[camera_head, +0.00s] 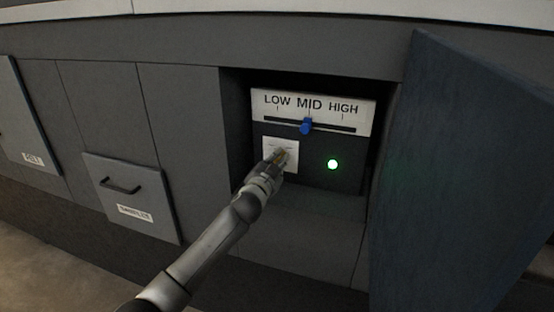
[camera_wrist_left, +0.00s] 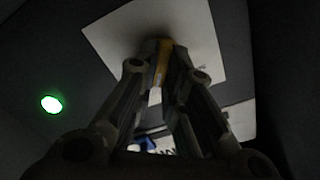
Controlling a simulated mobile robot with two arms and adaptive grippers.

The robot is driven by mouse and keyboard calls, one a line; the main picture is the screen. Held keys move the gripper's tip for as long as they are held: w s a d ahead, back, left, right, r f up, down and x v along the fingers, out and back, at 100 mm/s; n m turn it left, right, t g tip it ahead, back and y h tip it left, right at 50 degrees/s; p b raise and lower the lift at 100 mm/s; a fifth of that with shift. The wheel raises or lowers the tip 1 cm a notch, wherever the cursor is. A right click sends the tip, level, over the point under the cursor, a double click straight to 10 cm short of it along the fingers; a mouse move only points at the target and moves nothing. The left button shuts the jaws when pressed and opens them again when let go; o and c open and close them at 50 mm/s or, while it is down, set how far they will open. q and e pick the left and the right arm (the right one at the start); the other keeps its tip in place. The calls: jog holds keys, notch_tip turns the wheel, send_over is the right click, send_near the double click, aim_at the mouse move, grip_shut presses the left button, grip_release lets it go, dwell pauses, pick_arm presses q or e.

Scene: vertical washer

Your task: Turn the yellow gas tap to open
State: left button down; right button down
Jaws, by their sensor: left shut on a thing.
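The yellow gas tap (camera_head: 282,155) is a small handle on a white square plate (camera_head: 291,164) inside the open recess of the washer panel. My left gripper (camera_head: 277,158) reaches it from the lower left and hides most of it. In the left wrist view, the yellow tap (camera_wrist_left: 164,62) shows between the fingertips of my left gripper (camera_wrist_left: 160,50). The fingers are shut on it in front of the white plate (camera_wrist_left: 200,40). The plate's small print is too blurred to read. My right gripper is in neither view.
A blue slider (camera_head: 306,126) stands at MID on the LOW-MID-HIGH scale (camera_head: 270,101) above the plate. A green light (camera_head: 332,164) glows to the right. An open dark door (camera_head: 450,170) stands at the right. A drawer with a handle (camera_head: 130,200) is at the left.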

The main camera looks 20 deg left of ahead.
pick_arm(q)
jog(key=shift+f+m, duration=0.1)
jog(key=shift+m, duration=0.7)
jog(key=c, duration=1.5)
grip_release()
jog(key=s, duration=1.2)
jog(key=shift+a, duration=0.2)
